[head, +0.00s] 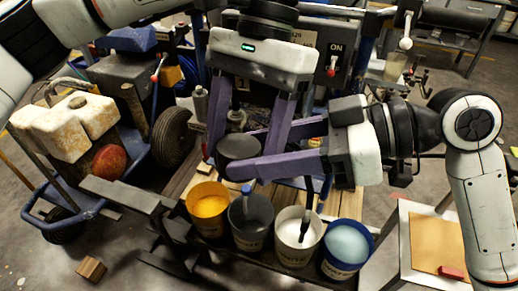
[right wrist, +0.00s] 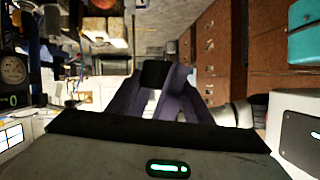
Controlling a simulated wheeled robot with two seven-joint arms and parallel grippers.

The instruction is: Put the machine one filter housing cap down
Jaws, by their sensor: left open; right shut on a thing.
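The dark, round filter housing cap (head: 238,147) is held between the purple fingers of my right gripper (head: 243,158), which reaches in from the right. In the right wrist view the cap (right wrist: 154,74) shows as a dark block between the fingertips. My left gripper (head: 244,137) points down from above, with its purple fingers spread apart. Its fingers come down near the cap and right gripper; I cannot tell whether they touch. The cap is above wooden boards (head: 178,184), behind the paint buckets. Its underside is hidden.
Yellow (head: 207,203), dark grey (head: 250,216), white (head: 297,231) and light blue (head: 346,246) paint buckets stand in front, some with tools upright in them. A wheeled machine (head: 93,120) stands left. A side table with a tan board (head: 436,243) is at right.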

